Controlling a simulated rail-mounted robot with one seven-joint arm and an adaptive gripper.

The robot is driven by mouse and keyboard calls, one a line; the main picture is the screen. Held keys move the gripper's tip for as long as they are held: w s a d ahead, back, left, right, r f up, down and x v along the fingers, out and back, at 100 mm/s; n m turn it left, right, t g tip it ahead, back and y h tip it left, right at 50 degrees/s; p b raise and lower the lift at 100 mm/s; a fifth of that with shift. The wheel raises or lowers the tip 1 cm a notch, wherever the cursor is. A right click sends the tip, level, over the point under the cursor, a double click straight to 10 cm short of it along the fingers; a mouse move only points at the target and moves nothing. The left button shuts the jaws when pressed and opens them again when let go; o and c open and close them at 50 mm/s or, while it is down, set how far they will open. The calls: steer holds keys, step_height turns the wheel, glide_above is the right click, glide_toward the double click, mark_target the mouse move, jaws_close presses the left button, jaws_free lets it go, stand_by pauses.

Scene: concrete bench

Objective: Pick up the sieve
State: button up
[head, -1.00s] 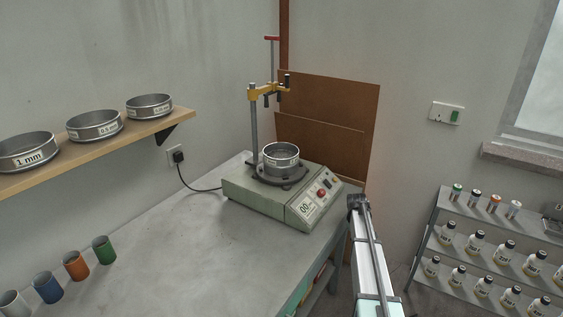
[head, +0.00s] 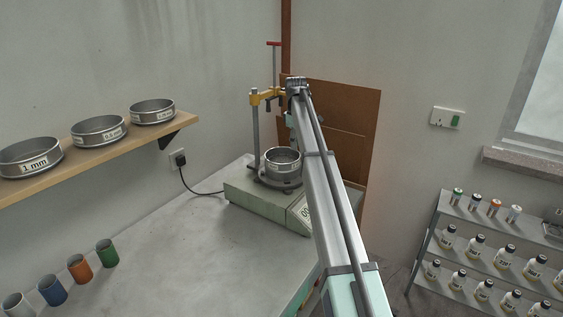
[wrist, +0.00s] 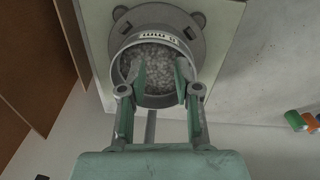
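The sieve (head: 279,167) is a round metal pan standing on the round plate of the shaker (head: 252,201), partly hidden by my arm in the head view. In the wrist view the sieve (wrist: 158,33) holds grey pebbles and has a white label whose "mm" reads upside down. My gripper (wrist: 159,76) is open and empty. Its two green fingers show over the sieve's near part in the wrist view, one left and one right of the pebbles. I cannot tell whether they touch the rim. The fingers are hidden in the head view.
A clamp stand (head: 255,125) with a yellow bracket rises behind the sieve. Labelled sieves, one marked 1 mm (head: 31,157), stand on a wall shelf (head: 72,167). Several coloured cups, such as the green one (head: 107,252), stand on the bench (head: 180,265), whose middle is clear.

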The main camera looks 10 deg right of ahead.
steer(key=a+r+n, duration=0.1)
steer(key=a+r, duration=0.6)
steer(key=r, duration=0.1)
steer(key=p, duration=0.4)
glide_above(277, 164)
step_height(277, 164, down, 12)
steer(key=shift+w+r, duration=0.15)
step_height(277, 164, down, 4)
steer(key=p, duration=0.2)
steer(key=shift+d+p, duration=0.1)
steer(key=shift+p, duration=0.2)
steer(key=shift+f, duration=0.55)
jaws_close()
